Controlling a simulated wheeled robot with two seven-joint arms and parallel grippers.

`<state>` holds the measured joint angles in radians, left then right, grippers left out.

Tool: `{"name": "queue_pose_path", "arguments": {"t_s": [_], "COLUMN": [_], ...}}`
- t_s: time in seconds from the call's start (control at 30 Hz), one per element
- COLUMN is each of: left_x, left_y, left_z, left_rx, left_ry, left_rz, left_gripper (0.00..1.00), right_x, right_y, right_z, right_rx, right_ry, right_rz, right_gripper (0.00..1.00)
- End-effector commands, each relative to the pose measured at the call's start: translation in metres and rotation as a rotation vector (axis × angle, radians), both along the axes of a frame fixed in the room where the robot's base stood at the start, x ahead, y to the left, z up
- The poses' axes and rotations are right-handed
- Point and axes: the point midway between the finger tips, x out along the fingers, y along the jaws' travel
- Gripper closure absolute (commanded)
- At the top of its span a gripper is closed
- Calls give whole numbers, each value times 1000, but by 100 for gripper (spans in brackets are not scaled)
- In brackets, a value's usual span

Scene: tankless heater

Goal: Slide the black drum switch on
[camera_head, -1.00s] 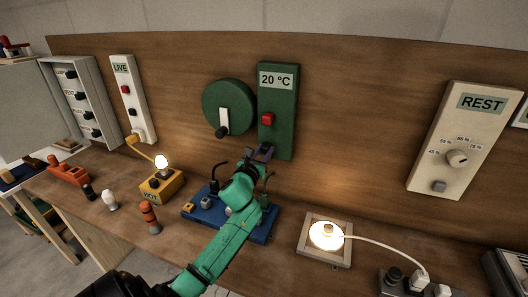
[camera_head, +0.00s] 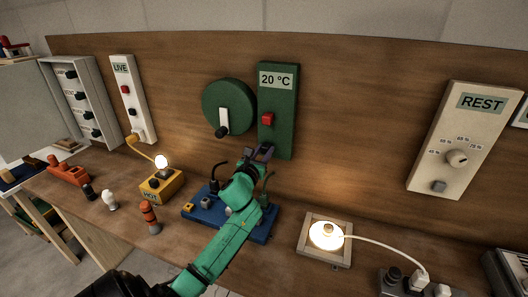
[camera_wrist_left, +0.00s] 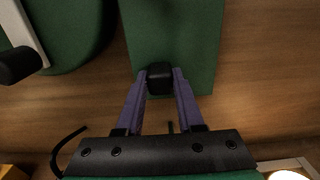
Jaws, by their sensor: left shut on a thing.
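The green panel (camera_head: 279,92) labelled "20 °C" stands against the wooden back wall, with a red button (camera_head: 267,119) on its face. A small black switch knob (camera_wrist_left: 159,75) sits low on this panel. My left gripper (camera_head: 262,152) reaches the panel's lower part. In the left wrist view its two purple fingers (camera_wrist_left: 160,82) are closed on the black knob from both sides. In the head view the fingers mostly hide the knob. A round green drum (camera_head: 229,104) with a white, black-tipped lever (camera_head: 223,124) is just left of the panel. My right gripper is not in view.
A blue base (camera_head: 258,235) with fittings lies under my left arm. A yellow box (camera_head: 161,186) with a lit bulb stands left of it. A lit lamp on a wooden block (camera_head: 340,259) is to the right. The wall between the green panel and the REST panel (camera_head: 460,125) is clear.

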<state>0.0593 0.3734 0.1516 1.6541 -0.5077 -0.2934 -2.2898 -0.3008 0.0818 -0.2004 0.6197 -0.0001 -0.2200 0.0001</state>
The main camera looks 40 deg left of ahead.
Motion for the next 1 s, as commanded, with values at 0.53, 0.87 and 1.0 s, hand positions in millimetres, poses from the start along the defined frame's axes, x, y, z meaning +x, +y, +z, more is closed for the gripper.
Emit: {"name": "queue_pose_path", "arguments": {"t_s": [0.53,0.87,1.0], "left_x": [4,15,15], "left_y": [-9,-43,-44], "left_z": [-2,-1,-1], "left_rx": [0,0,0], "left_ry": [1,1,1], "left_rz": [-2,-1,-3], "left_gripper": [100,100,100], "right_x": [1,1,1], "right_y": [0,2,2], "right_z": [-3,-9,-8], "right_rx": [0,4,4], "right_ry": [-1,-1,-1], "right_rz": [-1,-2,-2], "right_gripper": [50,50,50]}}
